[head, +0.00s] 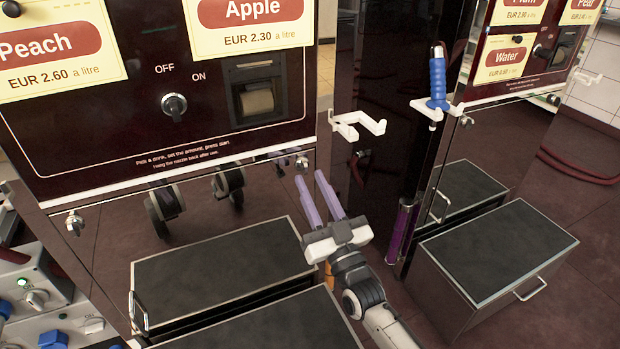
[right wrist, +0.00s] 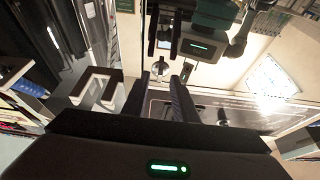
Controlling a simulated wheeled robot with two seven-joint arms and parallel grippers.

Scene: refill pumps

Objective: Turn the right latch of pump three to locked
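The left pump's dark front panel (head: 150,120) bears a small metal latch at its lower right corner (head: 302,163) and another at its lower left corner (head: 74,223). No pump number is readable, so I cannot tell which is pump three. My right gripper (head: 309,176) is open and empty, its two purple-looking fingers pointing up toward the right latch, just below it. In the right wrist view, a small metal latch (right wrist: 160,68) shows beyond and between the spread fingers (right wrist: 157,92), apart from them. Its exact turn is too small to tell. My left gripper is not in view.
A white nozzle holder (head: 357,124) juts out right of the latch. A blue-handled nozzle (head: 437,82) hangs at the neighbouring pump, which has its own latch (head: 467,121). Dark-topped boxes (head: 225,265) stand below the panel. The glossy panel reflects my arm.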

